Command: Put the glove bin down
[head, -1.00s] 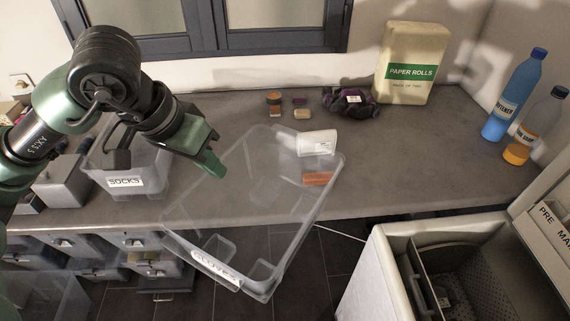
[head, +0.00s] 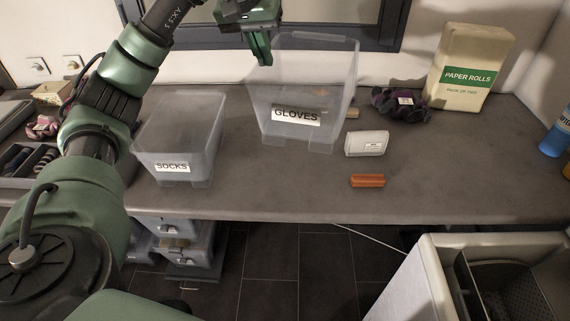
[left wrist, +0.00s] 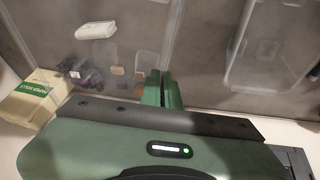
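The clear glove bin (head: 336,92), labelled GLOVES, is upright over the back middle of the counter (head: 300,198) in the head view. I cannot tell whether its base touches the counter. My left gripper (head: 262,60) is at the bin's left upper edge, fingers down and close together on its rim. In the left wrist view the fingers (left wrist: 162,90) are nearly together, with the bin's clear wall beside them. My right gripper is not in view.
The clear socks bin (head: 190,135) stands to the left. A white packet (head: 366,144) and an orange-brown block (head: 368,181) lie right of the glove bin. A dark purple bundle (head: 398,105) and the paper rolls pack (head: 468,75) are behind.

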